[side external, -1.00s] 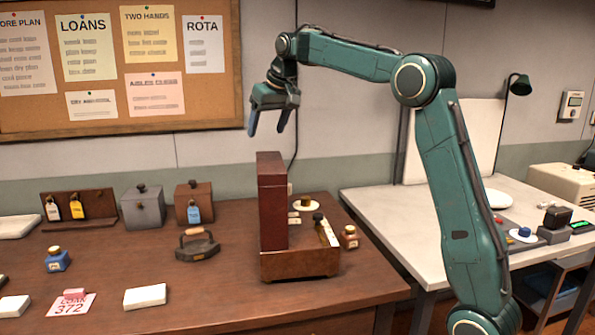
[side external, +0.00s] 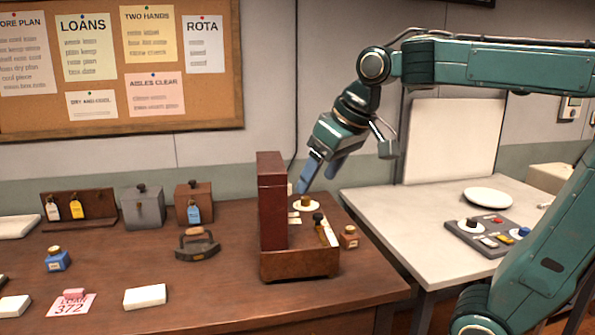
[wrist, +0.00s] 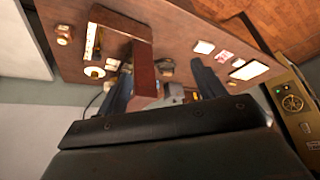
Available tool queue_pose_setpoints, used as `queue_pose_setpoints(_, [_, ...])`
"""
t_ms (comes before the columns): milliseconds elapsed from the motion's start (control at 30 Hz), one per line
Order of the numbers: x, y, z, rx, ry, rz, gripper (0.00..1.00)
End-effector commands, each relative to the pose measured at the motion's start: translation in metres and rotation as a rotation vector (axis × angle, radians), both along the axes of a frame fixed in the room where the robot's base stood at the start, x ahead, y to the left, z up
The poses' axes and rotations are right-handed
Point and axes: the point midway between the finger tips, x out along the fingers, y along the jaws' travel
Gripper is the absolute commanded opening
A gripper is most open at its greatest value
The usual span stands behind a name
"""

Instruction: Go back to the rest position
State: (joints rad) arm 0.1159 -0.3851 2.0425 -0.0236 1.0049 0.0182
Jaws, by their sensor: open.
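My gripper (side external: 322,170) is open and empty. In the side external view it hangs in the air above the right end of the brown table, up and to the right of a tall dark red box (side external: 272,200). Its blue fingers point down and to the left. In the wrist view the two fingers of my gripper (wrist: 165,85) are spread apart with the dark red box (wrist: 142,65) showing between them, farther off. I cannot tell the exact height above the table.
A wooden tray (side external: 300,264) holds the red box. A flat iron (side external: 197,244), an ink bottle (side external: 57,259) and tagged boxes stand on the brown table (side external: 220,290). A white table (side external: 400,200) with a control panel (side external: 487,233) and a plate (side external: 488,197) is at the right.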

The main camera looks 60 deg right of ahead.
Motion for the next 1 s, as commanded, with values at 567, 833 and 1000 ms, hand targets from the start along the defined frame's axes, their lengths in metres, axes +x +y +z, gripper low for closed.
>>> queue_pose_setpoints(567, [-0.111,0.03,-0.086,-0.011,-0.012,0.104,0.69])
queue_pose_setpoints(833, [-0.116,0.03,-0.091,-0.011,-0.012,0.11,0.69])
queue_pose_setpoints(1000, [-0.116,0.03,-0.091,-0.012,-0.012,0.108,0.69])
